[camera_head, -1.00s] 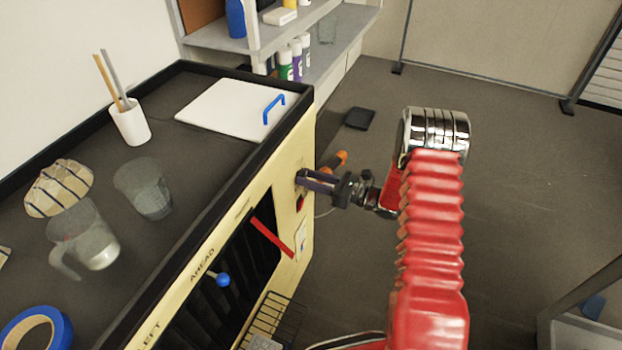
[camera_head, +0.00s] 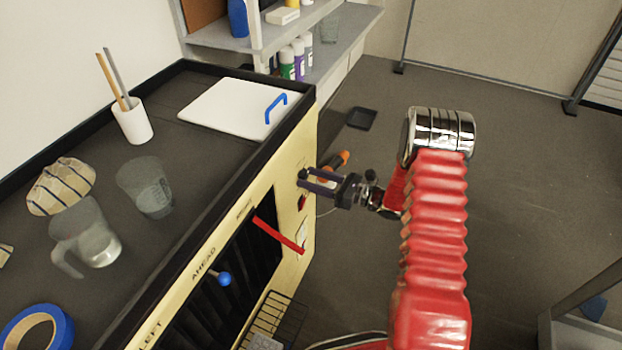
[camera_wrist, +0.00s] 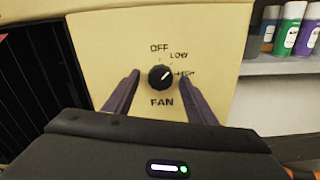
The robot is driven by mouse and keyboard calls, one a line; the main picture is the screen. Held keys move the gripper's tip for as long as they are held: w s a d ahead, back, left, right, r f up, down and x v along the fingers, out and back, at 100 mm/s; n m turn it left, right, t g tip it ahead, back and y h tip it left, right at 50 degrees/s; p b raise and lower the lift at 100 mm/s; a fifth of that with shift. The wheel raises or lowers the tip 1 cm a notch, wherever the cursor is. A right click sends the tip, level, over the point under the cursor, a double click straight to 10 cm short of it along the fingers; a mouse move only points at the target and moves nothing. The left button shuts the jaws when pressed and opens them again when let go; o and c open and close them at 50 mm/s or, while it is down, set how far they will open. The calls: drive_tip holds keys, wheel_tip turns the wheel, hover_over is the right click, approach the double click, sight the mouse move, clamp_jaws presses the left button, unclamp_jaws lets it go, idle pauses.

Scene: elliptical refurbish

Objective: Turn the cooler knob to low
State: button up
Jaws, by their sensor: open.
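The cooler knob (camera_wrist: 160,76) is a small round black dial on a pale yellow panel in the wrist view. OFF is printed above it, LOW at its upper right, HIGH at its right and FAN below. Its white pointer mark slants to the upper right, on the LOW and HIGH side; I cannot tell exactly which label it meets. My gripper (camera_wrist: 160,78) is open, with one dark finger on each side of the knob and a visible gap to it. In the head view my gripper (camera_head: 303,178) faces the panel's right end, and the knob is hard to make out.
A red lever (camera_head: 278,234) and a blue-balled lever (camera_head: 224,279) stick out of the cabinet front. A wire basket (camera_head: 275,322) is below. Bottles (camera_head: 292,60) stand on a shelf behind. The floor right of my arm is mostly clear.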

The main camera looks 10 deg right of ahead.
drive_tip(key=v, duration=1.3)
